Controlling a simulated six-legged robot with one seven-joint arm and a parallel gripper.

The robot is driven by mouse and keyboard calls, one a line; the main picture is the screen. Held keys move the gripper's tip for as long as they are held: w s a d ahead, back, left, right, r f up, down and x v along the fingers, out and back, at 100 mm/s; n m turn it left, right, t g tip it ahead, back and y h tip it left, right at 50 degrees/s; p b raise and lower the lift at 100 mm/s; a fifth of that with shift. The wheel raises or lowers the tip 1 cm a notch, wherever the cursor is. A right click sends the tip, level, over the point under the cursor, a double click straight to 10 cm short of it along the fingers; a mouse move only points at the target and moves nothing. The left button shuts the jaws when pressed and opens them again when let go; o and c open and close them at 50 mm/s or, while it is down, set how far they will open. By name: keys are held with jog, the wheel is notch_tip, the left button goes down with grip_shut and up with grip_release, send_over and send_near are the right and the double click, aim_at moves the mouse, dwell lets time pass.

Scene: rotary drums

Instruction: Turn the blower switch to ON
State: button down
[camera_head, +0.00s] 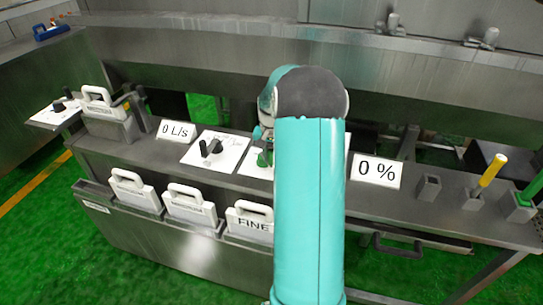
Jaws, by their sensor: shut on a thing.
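A metal bench carries white switch plates with knobs. A black knob (211,147) sits on the left plate (197,159). To its right a second plate (248,168) bears a green knob (265,157), partly hidden by my arm. I cannot read which knob is the blower switch. My gripper (263,141) is mostly hidden behind my teal arm; a small part shows right at the green knob, and it is shut on it. The knob's pointing direction and the plate's markings are hidden.
A "0 L/s" sign (176,131) and a "0 %" sign (376,171) stand on the bench. White-handled boxes, one marked "FINE" (253,224), hang along the front. A yellow-handled tool (492,170) stands at right. A further black knob (60,106) is far left.

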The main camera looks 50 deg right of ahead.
jog(key=shift+a, duration=0.1)
jog(key=a+m, duration=0.1)
jog(key=m, duration=0.1)
jog(key=w+a+m, duration=0.1)
jog(key=m, duration=0.1)
jog(key=shift+w, duration=0.1)
jog(key=m, duration=0.2)
jog(key=w+a+m, duration=0.1)
jog(key=m, duration=0.1)
jog(key=w+m, duration=0.1)
jog(key=m, duration=0.1)
jog(key=shift+w+a, duration=0.15)
jog(key=shift+a, duration=0.15)
jog(key=w+m, duration=0.2)
jog(key=m, duration=0.1)
jog(key=shift+a+m, duration=0.25)
jog(key=shift+m, duration=0.05)
jog(key=shift+w+d+m, duration=0.1)
jog(key=shift+w+m, duration=0.45)
jog(key=shift+m, duration=0.55)
jog(key=shift+w+d+m, duration=0.1)
jog(key=shift+w+m, duration=0.4)
jog(key=shift+m, duration=0.6)
jog(key=c, duration=1.2)
grip_release()
jog(key=shift+r, duration=0.1)
